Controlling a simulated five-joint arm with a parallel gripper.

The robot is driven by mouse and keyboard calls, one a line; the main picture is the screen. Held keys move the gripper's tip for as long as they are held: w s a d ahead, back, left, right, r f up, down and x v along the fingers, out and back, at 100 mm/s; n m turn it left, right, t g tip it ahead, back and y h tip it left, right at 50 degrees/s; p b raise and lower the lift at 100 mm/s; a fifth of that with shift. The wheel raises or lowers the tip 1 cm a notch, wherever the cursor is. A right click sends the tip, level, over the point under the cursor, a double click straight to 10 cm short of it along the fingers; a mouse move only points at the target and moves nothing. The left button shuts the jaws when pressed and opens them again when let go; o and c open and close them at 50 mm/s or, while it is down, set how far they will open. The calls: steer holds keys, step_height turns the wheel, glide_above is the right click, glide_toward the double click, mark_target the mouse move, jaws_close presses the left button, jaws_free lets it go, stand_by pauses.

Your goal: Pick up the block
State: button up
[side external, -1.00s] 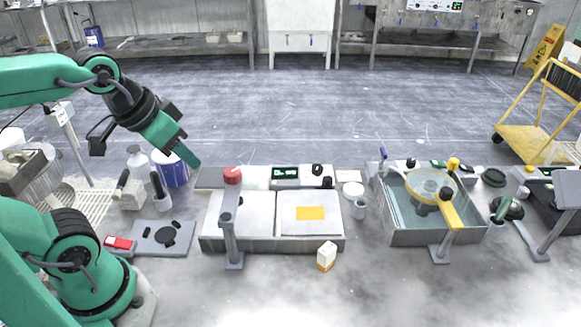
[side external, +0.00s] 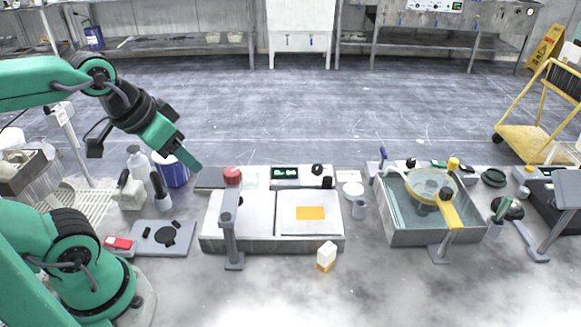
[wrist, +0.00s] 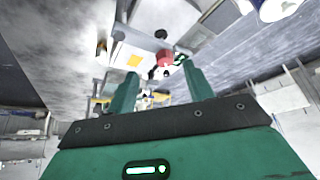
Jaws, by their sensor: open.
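A small upright block (side external: 326,256), white above and orange at the bottom, stands on the grey surface just in front of the platen unit (side external: 245,243). A flat orange rectangle (side external: 310,213) lies on the unit's right-hand white panel and also shows in the wrist view (wrist: 133,60). I cannot make out the upright block clearly in the wrist view. My gripper (side external: 190,161) is in the air, above and behind the left end of the unit, well apart from the block. In the wrist view its two green fingers (wrist: 164,82) are spread with nothing between them.
A grey post (side external: 229,235) rises in front of the unit, left of the block. A red knob (side external: 232,176) sits at its back left. A water basin (side external: 397,237) with a yellow arm stands to the right. The surface around the block is clear.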

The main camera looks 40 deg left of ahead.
steer(key=shift+o, duration=0.8)
steer(key=shift+w, duration=0.1)
steer(key=w+a+n+g, duration=0.2)
steer(key=w+a+n, duration=0.1)
steer(key=w, duration=0.6)
steer(key=w+a+f+n+g, duration=0.1)
steer(key=w+a+f+n, duration=0.1)
steer(key=w+a+f, duration=0.1)
steer(key=w+a+f+n+g, duration=0.1)
steer(key=w+a+f+n, duration=0.1)
steer(key=w+f, duration=0.4)
steer(key=w+a+f+n+g, duration=0.1)
steer(key=w+a+f, duration=0.3)
steer(key=f, duration=0.3)
steer(key=shift+w+n+g, duration=0.3)
steer(key=shift+w+n, duration=0.1)
steer(key=shift+w+f, duration=0.1)
steer(key=shift+f, duration=0.25)
steer(key=shift+f, duration=0.1)
